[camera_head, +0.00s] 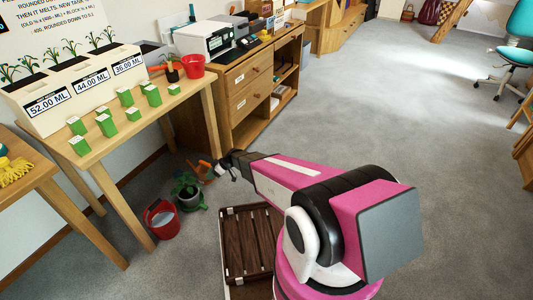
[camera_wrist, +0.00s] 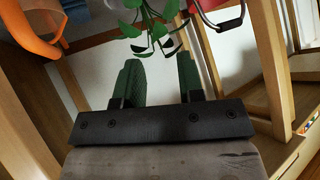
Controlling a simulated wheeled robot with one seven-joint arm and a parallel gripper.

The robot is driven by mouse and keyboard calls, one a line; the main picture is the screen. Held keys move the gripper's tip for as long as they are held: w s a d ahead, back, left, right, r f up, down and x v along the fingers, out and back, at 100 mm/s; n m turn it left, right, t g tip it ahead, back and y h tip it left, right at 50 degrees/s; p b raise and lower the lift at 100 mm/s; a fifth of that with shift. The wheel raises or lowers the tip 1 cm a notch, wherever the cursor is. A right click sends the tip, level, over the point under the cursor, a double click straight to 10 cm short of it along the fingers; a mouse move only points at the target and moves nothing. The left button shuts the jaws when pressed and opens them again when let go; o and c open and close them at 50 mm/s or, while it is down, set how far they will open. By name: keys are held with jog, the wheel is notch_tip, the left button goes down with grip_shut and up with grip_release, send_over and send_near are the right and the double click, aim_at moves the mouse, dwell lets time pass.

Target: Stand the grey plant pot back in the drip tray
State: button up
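The grey plant pot (camera_head: 189,200), with a leafy green plant, is on the floor by the table leg in the head view. A green rim, seemingly the drip tray (camera_head: 204,207), shows at its lower right; I cannot tell whether the pot sits in it or beside it. My gripper (camera_head: 229,165) is above and to the right of the plant in the head view. In the wrist view its two fingers (camera_wrist: 160,80) are apart with nothing visible between them. The plant's leaves (camera_wrist: 147,25) show beyond the fingertips; the pot is not clearly visible there.
A red bucket (camera_head: 162,220) stands left of the pot. An orange item (camera_head: 205,171) lies behind the plant, close to my gripper. The table (camera_head: 150,117) with green boxes and the wooden cabinet (camera_head: 243,101) border this spot. A dark slatted wooden piece (camera_head: 249,243) lies right of it.

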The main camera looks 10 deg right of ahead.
jog(key=s+d+r+m+h, duration=0.3)
jog(key=s+d+r+m, duration=0.1)
jog(key=s+d+r, duration=0.3)
jog(key=s+d+r+m+h, duration=0.4)
jog(key=s+d+r+m, duration=0.1)
jog(key=d+r, duration=0.7)
jog(key=s+d+r+m+h, duration=0.3)
jog(key=s+d+r+m, duration=0.2)
jog(key=s+d+r, duration=0.3)
notch_tip(320, 180, up, 3)
jog(key=shift+s+d+f, duration=0.1)
jog(key=shift+s+d, duration=0.2)
jog(key=shift+d, duration=0.35)
